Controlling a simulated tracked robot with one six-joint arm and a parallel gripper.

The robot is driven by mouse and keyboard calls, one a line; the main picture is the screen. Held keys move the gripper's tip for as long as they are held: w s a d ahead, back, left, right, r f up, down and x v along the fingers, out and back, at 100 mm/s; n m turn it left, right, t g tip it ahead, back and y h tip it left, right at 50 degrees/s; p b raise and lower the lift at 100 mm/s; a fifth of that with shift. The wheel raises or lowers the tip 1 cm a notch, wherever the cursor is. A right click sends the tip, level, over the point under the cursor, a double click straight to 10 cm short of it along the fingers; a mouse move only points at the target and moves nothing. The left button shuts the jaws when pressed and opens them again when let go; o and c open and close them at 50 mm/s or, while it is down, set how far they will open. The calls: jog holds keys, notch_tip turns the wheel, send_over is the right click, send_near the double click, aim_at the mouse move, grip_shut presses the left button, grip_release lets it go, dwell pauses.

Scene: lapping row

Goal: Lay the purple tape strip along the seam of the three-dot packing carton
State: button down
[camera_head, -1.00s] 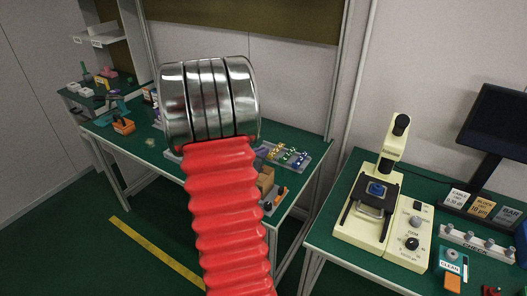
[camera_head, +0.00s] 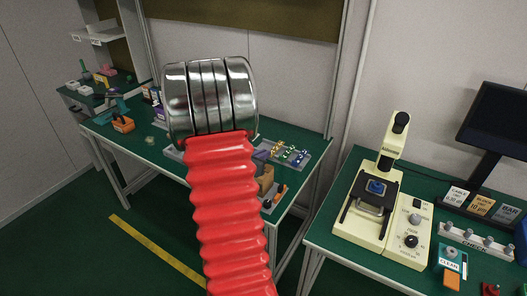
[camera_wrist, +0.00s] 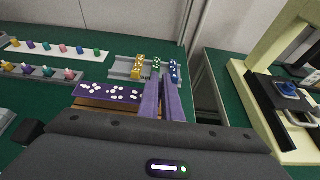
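In the wrist view, a purple strip (camera_wrist: 108,92) with white dots lies left of my gripper's fingers, over a tan-brown box-like thing. I cannot tell whether it rests on that thing. My gripper (camera_wrist: 164,88) shows two purplish fingers close together, pointing away over the green bench; I cannot tell whether something thin is between them. In the head view my gripper is hidden behind the shiny metal end of my red arm. Brown cartons (camera_head: 266,179) show just right of the arm on the left bench; their dot marks are too small to read.
A grey tray (camera_wrist: 122,68) with yellow, green and blue dotted pieces stands beyond the fingers. Racks of coloured pegs (camera_wrist: 54,48) are at the left. A cream microscope-like instrument (camera_head: 357,229) stands on the right bench, across a gap.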

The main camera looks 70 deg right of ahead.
jog(key=shift+f, duration=2.25)
jog(key=c, duration=1.9)
grip_release()
jog(key=shift+o, duration=0.2)
jog(key=shift+a+r, duration=0.1)
jog(key=v, duration=1.3)
jog(key=shift+a, duration=0.25)
